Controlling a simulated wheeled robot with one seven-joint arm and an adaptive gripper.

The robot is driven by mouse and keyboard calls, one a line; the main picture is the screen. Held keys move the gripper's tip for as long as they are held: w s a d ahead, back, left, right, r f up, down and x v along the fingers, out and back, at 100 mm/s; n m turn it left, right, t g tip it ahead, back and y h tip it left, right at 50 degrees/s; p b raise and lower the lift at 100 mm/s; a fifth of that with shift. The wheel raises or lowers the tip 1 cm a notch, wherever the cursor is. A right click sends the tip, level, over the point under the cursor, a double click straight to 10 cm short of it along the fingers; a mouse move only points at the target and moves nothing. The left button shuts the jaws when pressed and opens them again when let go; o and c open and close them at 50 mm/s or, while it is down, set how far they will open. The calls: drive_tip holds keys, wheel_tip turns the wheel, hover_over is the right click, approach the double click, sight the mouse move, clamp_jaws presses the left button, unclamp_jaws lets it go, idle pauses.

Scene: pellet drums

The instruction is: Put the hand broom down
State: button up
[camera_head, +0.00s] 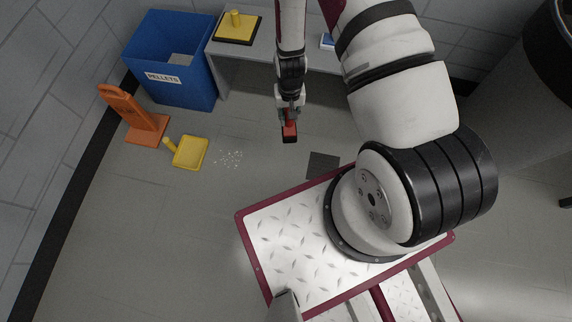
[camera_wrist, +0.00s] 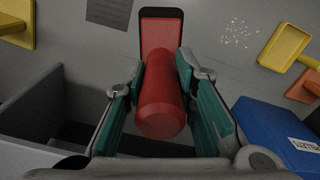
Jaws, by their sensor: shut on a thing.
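The hand broom (camera_head: 290,132) is red with a dark edge around its head. In the wrist view the red handle of the hand broom (camera_wrist: 160,105) stands between the two fingers, with the broom's head beyond it. My gripper (camera_head: 290,112) is shut on the handle, and my gripper (camera_wrist: 160,92) shows teal pads on both sides of it. In the head view the broom hangs in front of the grey table, to the right of the white pellets. Whether it touches anything below cannot be told.
A grey table (camera_head: 240,62) carries a yellow item on a dark mat (camera_head: 238,30). A blue pellet bin (camera_head: 172,92), an orange sign (camera_head: 148,128) and a yellow dustpan (camera_head: 190,152) stand left. White pellets (camera_head: 229,159) and a dark floor grate (camera_head: 323,166) lie on open floor.

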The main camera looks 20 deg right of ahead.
drive_tip(key=s+a+f+m+b, duration=0.1)
drive_tip(key=s+f+m+b, duration=0.1)
drive_tip(key=s+f, duration=0.85)
drive_tip(key=s+a+f+m+b, duration=0.1)
drive_tip(key=s+f+b, duration=0.1)
drive_tip(key=s+f, duration=0.9)
drive_tip(key=w+f+b, duration=0.4)
drive_tip(key=w, duration=0.5)
drive_tip(key=w+f+b, duration=0.3)
drive_tip(key=w+f, duration=0.1)
drive_tip(key=w, duration=0.5)
drive_tip(key=shift+w+a+f+b, duration=0.15)
drive_tip(key=shift+w+a+b, duration=0.15)
drive_tip(key=shift+b, duration=0.05)
drive_tip(key=shift+f, duration=0.2)
drive_tip(key=o, duration=1)
drive_tip(key=shift+r, duration=0.15)
